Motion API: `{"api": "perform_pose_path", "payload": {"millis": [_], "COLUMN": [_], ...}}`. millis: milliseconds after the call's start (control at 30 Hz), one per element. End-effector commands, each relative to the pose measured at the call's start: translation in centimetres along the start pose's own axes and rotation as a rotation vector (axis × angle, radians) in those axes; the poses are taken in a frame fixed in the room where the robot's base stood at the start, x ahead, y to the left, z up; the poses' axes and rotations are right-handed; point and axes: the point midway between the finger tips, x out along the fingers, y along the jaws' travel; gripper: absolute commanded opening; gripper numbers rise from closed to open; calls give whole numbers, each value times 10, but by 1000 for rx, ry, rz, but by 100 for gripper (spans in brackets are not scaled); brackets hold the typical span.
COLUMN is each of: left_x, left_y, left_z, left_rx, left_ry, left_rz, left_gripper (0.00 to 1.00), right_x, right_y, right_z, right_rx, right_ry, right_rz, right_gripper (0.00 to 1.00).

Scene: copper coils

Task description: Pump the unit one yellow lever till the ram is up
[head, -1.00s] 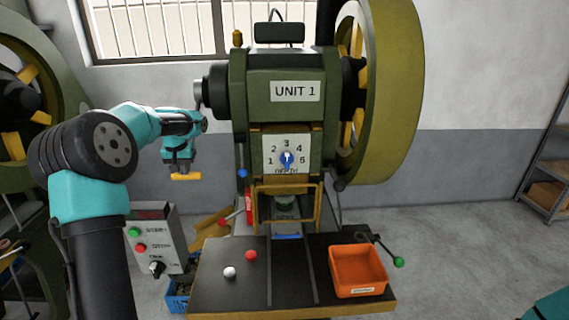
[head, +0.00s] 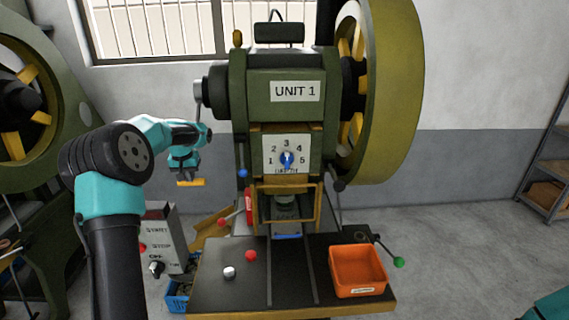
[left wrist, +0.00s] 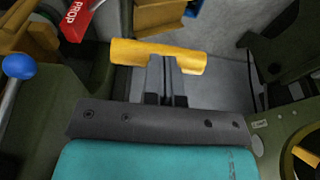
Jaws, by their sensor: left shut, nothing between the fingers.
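Unit 1 (head: 275,75) is a green press with a numbered dial and a blue pointer. A yellow bar (head: 191,182), seemingly the lever's grip, lies across my left gripper (head: 187,174), left of the press. In the left wrist view the yellow bar (left wrist: 140,52) crosses just beyond my shut dark fingertips (left wrist: 167,68). The fingers are close together with nothing between them; I cannot tell whether they touch the bar. The ram (head: 286,198) shows partly behind the yellow guard frame (head: 318,203); its height is hard to judge. My right gripper is out of view.
A control box (head: 163,240) stands below my left arm. The press table (head: 225,295) holds a red ball (head: 251,255), a white ball (head: 229,272) and an orange bin (head: 358,292). A blue-knobbed lever (left wrist: 18,68) and red prop (left wrist: 80,18) are near my left wrist.

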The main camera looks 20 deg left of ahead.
Motion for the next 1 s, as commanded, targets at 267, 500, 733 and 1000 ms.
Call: {"api": "perform_pose_path", "payload": {"millis": [267, 500, 733, 1000], "left_x": [5, 23, 19, 1], "left_y": [0, 0, 0, 0], "left_z": [-1, -10, -9, 0], "left_rx": [0, 0, 0, 0], "left_ry": [-4, -4, -2, -1], "left_rz": [1, 0, 0, 0], "left_gripper": [0, 0, 0, 0], "right_x": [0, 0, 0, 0], "right_y": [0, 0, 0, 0], "right_z": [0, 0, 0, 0], "right_rx": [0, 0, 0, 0], "right_ry": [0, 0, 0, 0], "right_rz": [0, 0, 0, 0], "right_gripper": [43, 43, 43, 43]}}
